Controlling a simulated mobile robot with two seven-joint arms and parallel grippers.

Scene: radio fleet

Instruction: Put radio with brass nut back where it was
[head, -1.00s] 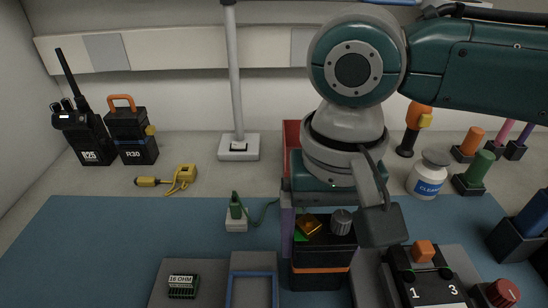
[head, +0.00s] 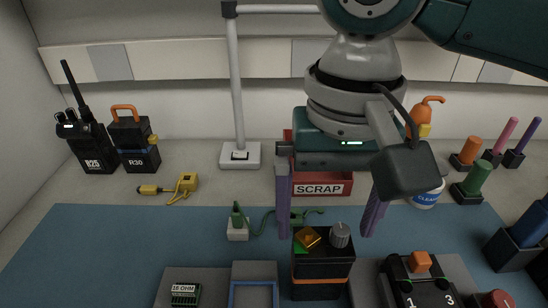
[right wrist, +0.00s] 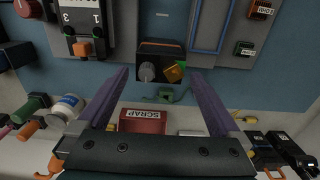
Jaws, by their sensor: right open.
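The radio with the brass nut (head: 322,272) is a black box with an orange band, standing upright at the front middle of the blue mat, next to the grey blocks. The brass nut (head: 307,237) and a grey knob (head: 340,235) are on its top. My right gripper (head: 325,236) is open, its purple fingers apart on either side above the radio's top and holding nothing. In the right wrist view the radio (right wrist: 160,50) shows between and beyond the open fingers. My left gripper is out of view.
Radios marked R25 (head: 90,148) and R30 (head: 133,145) stand at the back left. A red scrap bin (head: 322,184) stands behind my gripper. A green plug (head: 238,222) with a cable is left of the radio. A switch box (head: 422,285) is close on its right. The mat's left is clear.

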